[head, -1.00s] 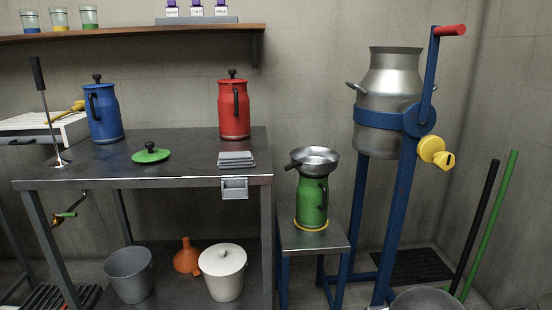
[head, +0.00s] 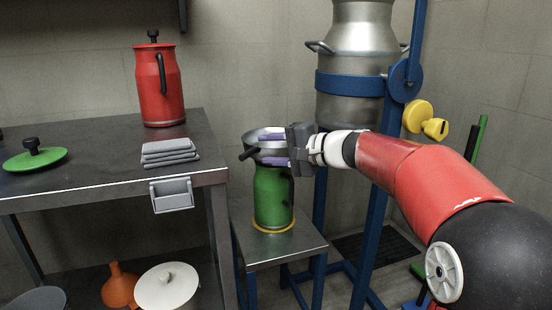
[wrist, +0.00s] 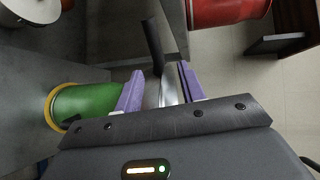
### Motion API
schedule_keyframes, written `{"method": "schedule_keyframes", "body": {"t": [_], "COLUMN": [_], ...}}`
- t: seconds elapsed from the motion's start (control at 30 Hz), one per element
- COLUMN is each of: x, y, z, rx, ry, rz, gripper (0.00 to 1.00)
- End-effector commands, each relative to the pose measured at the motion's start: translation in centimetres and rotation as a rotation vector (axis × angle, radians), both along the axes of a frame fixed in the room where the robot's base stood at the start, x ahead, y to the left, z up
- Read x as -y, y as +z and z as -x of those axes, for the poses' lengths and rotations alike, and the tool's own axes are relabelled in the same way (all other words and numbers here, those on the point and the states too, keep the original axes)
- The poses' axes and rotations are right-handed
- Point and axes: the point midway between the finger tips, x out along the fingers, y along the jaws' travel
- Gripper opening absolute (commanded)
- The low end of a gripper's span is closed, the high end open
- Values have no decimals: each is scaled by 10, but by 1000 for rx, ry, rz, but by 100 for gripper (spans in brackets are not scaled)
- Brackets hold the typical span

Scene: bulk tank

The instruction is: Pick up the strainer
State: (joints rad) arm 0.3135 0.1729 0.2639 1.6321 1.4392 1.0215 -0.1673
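The metal strainer (head: 268,148) sits on top of the green can (head: 273,198), with its dark handle pointing left in the head view. The can stands on a small metal stand (head: 262,248). My gripper (head: 270,149) reaches in from the right, one purple finger above and one below the strainer's bowl. In the wrist view my gripper (wrist: 162,83) is open, with the shiny strainer (wrist: 168,90) between its fingers and the dark handle beyond them. The green can (wrist: 88,103) is left of the fingers there. Whether either finger touches the strainer is unclear.
A metal table (head: 100,160) at left holds a red jug (head: 158,88), folded grey cloths (head: 168,153) and a green lid (head: 35,158). A large metal churn (head: 355,45) on a blue frame stands behind my arm.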

Motion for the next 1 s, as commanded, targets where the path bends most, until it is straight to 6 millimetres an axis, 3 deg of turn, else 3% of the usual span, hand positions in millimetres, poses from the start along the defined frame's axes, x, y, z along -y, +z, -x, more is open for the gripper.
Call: {"method": "schedule_keyframes", "body": {"t": [0.4,0.73,1.0], "x": [-52,-59,-59], "y": [-11,-13,-13], "z": [-22,-27,-27], "rx": [-3,-2,-2], "ry": [5,1,1], "rz": [2,3,3], "gripper": [40,40,7]}}
